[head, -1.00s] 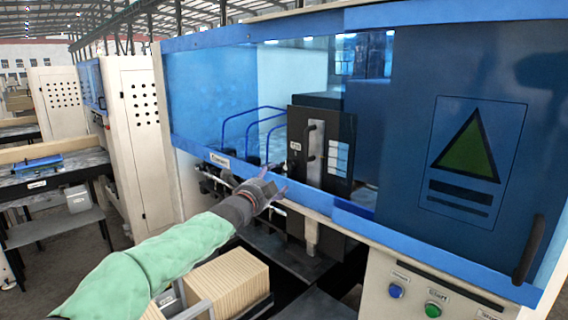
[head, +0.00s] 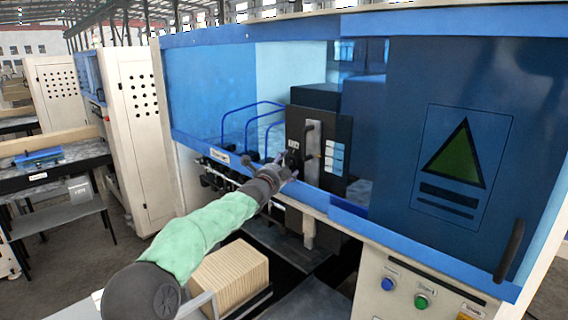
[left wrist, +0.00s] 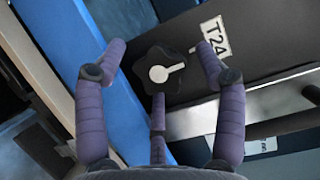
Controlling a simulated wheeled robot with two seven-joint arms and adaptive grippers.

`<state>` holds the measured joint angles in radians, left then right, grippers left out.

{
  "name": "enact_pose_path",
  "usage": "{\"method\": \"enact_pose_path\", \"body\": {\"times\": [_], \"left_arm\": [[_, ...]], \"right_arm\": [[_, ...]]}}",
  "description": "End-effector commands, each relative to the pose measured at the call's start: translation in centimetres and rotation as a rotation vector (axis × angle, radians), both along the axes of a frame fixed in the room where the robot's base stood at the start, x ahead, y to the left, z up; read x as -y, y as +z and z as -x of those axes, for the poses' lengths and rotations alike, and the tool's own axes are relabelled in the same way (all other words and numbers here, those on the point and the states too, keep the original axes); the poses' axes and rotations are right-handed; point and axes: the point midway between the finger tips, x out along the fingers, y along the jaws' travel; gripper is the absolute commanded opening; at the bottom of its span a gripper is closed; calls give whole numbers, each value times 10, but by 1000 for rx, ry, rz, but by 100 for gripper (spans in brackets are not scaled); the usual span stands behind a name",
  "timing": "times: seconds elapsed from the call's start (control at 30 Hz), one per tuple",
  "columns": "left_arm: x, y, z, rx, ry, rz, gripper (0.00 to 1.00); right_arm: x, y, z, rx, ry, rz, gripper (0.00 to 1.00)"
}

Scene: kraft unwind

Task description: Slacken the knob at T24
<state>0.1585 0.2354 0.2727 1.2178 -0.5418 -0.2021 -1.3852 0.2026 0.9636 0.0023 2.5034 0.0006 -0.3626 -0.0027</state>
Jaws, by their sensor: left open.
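The knob (left wrist: 163,69) is black and lobed with a pale pointer mark, and sits on a dark panel beside the T24 label (left wrist: 214,37) in the left wrist view. My left gripper (left wrist: 160,70) is open, its purple fingers spread around the knob, with no clear contact visible. In the head view my left gripper (head: 284,170) is in front of the dark panel (head: 335,158) inside the machine opening, and it hides much of the knob. My right gripper is not in view.
A blue rail (head: 330,205) runs below the opening, close to my left arm. A vertical handle (head: 313,138) stands on the panel. A blue door (head: 440,160) covers the right side. Blue and green buttons (head: 421,301) are at lower right.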

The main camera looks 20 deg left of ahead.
Motion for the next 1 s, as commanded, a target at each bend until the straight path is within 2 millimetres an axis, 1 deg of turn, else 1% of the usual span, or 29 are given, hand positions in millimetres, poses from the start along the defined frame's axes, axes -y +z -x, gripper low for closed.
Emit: {"method": "enact_pose_path", "body": {"times": [0.37,0.4,0.47,0.5,0.57,0.77,0.87,1.0], "left_arm": [[0,0,-3,1,0,0,71],[0,0,-3,1,0,0,59],[0,0,-3,1,0,0,42],[0,0,-3,1,0,0,31],[0,0,-3,1,0,0,16],[-1,2,-3,-1,0,9,16],[-1,4,-3,-15,-1,45,16],[-1,7,-3,-46,0,132,16]], "right_arm": [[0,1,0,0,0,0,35],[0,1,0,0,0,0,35],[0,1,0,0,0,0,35],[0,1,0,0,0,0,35],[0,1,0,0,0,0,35],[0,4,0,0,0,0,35],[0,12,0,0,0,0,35],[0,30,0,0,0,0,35]]}}
